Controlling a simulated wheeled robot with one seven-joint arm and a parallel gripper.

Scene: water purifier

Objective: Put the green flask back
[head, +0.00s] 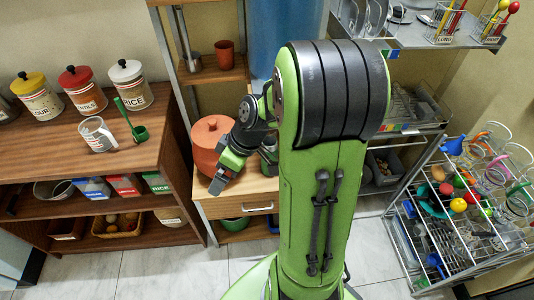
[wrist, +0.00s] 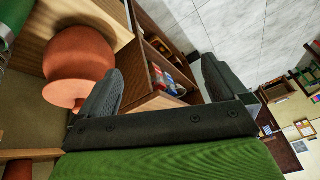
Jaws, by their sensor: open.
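My gripper (head: 217,180) is open and empty, in front of the orange clay pot (head: 209,147) on the small wooden cabinet (head: 252,192). In the wrist view both fingers of my gripper (wrist: 160,82) are spread apart with nothing between them. A green rounded thing (wrist: 8,28), perhaps the green flask, is cut off at the upper left edge of the wrist view, beside the clay pot (wrist: 78,58). In the head view a dark green item (head: 268,158) shows partly behind my arm; I cannot tell whether it is the flask.
A wooden counter (head: 70,158) at left carries several lidded canisters, a glass mug (head: 97,134) and a green ladle (head: 138,132). A wire dish rack (head: 470,215) stands at right. A blue water bottle (head: 285,30) is behind my arm. The tiled floor in front has free room.

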